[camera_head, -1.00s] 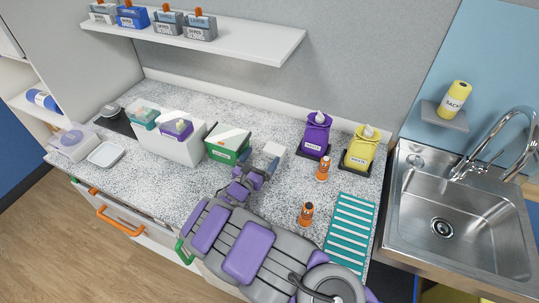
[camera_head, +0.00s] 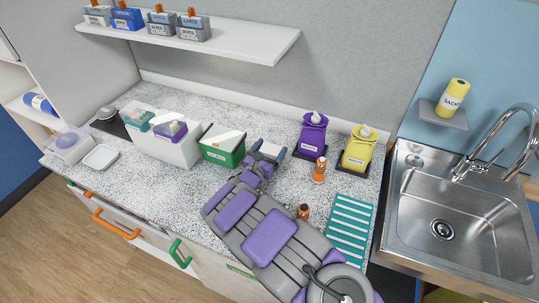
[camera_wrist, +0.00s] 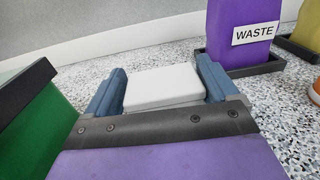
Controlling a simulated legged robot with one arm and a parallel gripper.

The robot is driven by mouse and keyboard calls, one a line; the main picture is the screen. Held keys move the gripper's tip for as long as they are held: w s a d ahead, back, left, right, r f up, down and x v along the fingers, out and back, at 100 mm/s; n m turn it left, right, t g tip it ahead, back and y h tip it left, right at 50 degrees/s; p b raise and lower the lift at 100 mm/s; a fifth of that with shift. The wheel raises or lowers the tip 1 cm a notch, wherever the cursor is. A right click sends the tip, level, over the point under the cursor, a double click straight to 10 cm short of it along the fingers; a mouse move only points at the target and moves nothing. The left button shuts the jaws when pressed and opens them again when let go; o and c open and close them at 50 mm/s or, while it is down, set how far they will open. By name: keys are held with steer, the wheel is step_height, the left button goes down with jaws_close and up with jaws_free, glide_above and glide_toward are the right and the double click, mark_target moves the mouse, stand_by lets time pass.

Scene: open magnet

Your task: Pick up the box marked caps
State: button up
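A small plain white box (camera_wrist: 163,87) lies in front of my gripper in the wrist view; no marking on its visible faces can be read. My gripper (camera_wrist: 160,90) has its two blue-grey fingers spread, one on each side of the white box. Whether the fingers touch it cannot be told. In the head view my gripper (camera_head: 267,150) is low over the speckled counter, and the white box (camera_head: 272,148) is mostly hidden between its fingers. I cannot read the word caps on any box.
A green box (camera_head: 222,150) stands close left of my gripper. A purple waste container (camera_head: 312,137) and a yellow one (camera_head: 358,152) stand to the right. Orange bottles (camera_head: 319,170) and a teal rack (camera_head: 349,225) are nearer. The sink (camera_head: 455,220) is at far right.

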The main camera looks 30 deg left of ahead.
steer(key=shift+d+f, duration=0.15)
steer(key=c, duration=0.8)
